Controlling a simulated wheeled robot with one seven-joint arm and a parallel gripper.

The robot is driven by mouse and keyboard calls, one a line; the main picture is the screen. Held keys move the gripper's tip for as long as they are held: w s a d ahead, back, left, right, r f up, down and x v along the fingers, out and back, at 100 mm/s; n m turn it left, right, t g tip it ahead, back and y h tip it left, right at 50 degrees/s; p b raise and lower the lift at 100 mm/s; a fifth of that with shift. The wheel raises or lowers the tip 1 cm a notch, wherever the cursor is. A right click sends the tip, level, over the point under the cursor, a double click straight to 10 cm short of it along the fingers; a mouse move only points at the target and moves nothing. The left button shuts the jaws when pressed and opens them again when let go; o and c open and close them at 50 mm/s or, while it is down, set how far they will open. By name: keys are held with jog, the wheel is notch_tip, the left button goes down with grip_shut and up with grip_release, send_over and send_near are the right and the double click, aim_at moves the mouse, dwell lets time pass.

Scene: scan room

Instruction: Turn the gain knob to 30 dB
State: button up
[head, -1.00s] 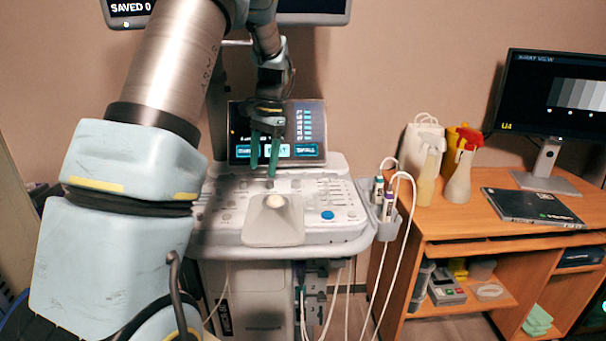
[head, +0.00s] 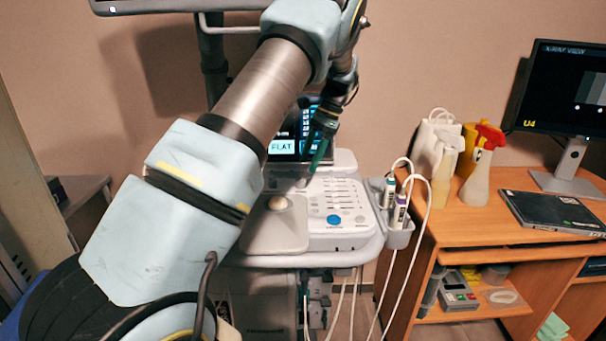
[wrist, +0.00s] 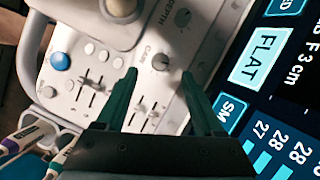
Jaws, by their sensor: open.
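The gain knob (wrist: 161,62) is a small grey round knob on the white console panel (wrist: 110,47), beside the printed word GAIN in the wrist view. My gripper (wrist: 158,74) is open, its two green fingers spread with the gain knob between and just beyond their tips in the picture. I cannot tell whether they touch the panel. The knob's pointer and dB marks are too small to read. In the head view my gripper (head: 314,173) hangs over the back of the console, below the lit screen (head: 283,147); the knob cannot be made out there.
A similar depth knob (wrist: 183,18) sits close by. Several sliders (wrist: 150,110), a blue button (wrist: 60,61) and a trackball (head: 278,202) share the panel. Probes (head: 399,208) stand at the console's right edge. A wooden desk (head: 470,222) with bottles stands right.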

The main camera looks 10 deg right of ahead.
aim_at(301, 180)
jog(key=p+x, duration=0.1)
jog(key=x, duration=0.4)
jog(key=shift+a+f, duration=0.15)
jog(key=shift+f, duration=0.15)
jog(key=shift+c, duration=0.2)
grip_shut()
